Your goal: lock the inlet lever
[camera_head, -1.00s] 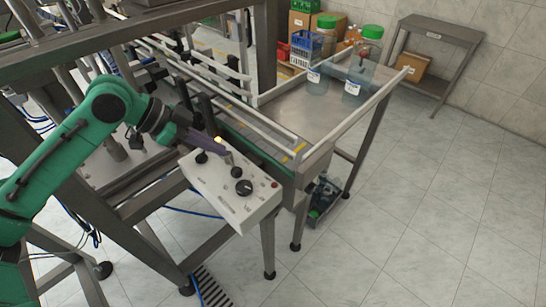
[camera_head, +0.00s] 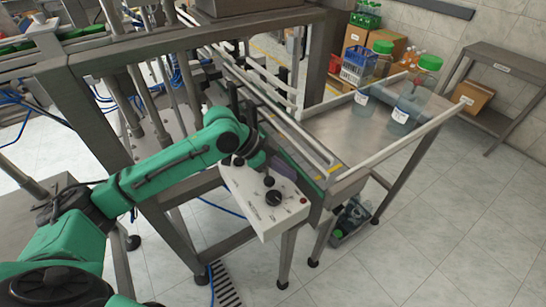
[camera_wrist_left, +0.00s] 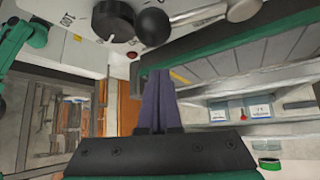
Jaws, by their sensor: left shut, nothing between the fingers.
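The white control box (camera_head: 262,214) stands beside the conveyor in the head view. It carries a black rotary knob (camera_head: 274,198), a lever with a black ball (camera_head: 269,181), another black ball (camera_head: 239,162) and a red button (camera_head: 303,200). Its labels are too small to read, so I cannot tell which lever is the inlet one. My left gripper (camera_head: 285,171) is shut and empty at the box's conveyor side. In the left wrist view its purple fingers (camera_wrist_left: 158,100) are together, below and apart from the black-ball lever (camera_wrist_left: 152,27). My right gripper is not seen.
The metal table (camera_head: 350,130) with white rails holds large green-capped bottles (camera_head: 410,105). Dark machine posts and frame bars stand close around my left arm. A crate with bottles (camera_head: 352,220) lies on the floor.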

